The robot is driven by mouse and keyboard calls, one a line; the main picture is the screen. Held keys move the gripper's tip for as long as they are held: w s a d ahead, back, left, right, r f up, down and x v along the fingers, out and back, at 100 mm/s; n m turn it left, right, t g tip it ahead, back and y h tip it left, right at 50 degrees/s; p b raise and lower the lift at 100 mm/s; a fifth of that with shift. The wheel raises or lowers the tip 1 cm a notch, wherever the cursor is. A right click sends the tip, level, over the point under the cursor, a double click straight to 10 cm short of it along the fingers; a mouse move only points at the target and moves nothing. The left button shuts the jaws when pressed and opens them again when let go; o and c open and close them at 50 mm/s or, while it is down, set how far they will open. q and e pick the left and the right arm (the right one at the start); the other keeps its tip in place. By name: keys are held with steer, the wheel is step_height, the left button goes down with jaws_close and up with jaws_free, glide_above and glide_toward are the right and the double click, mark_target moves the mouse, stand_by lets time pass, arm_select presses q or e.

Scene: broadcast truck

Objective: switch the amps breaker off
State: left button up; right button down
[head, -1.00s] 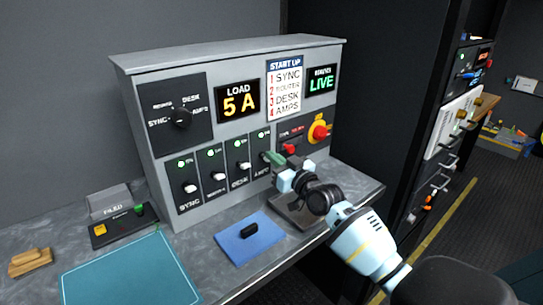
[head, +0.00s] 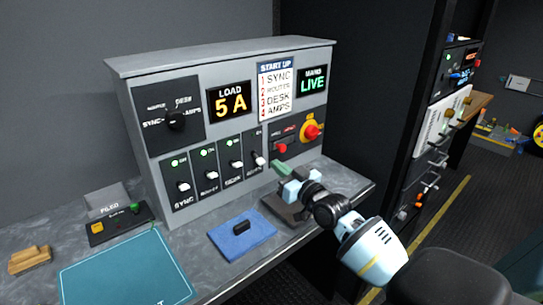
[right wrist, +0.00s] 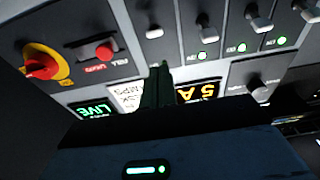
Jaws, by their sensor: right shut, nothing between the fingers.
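The amps breaker (head: 259,161) is the rightmost of the row of breakers on the grey panel, with a pale lever. Its lamp is not clearly lit in the head view. The right wrist view shows the panel inverted, with the amps lever (right wrist: 154,31) beside the fingers. My right gripper (head: 279,167) is shut and empty, its green fingertips just right of the amps lever and apparently apart from it. In the right wrist view the shut fingers (right wrist: 158,85) cover the area near the amps lamp. My left gripper is not in view.
The sync (head: 183,186), router (head: 211,174) and desk (head: 236,166) breakers have green lamps. The load display (head: 229,101) reads 5 A. A red switch (head: 281,148) and a red knob on yellow (head: 311,131) are right of the breakers. A blue mat (head: 228,243) lies in front.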

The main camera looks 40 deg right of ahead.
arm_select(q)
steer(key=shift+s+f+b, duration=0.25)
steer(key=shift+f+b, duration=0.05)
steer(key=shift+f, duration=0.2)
arm_select(e)
steer(key=s+f, duration=0.2)
steer(key=s, duration=0.1)
steer(key=shift+s+d+f, duration=0.1)
steer(key=shift+s+f, duration=0.15)
steer(key=shift+f, duration=0.05)
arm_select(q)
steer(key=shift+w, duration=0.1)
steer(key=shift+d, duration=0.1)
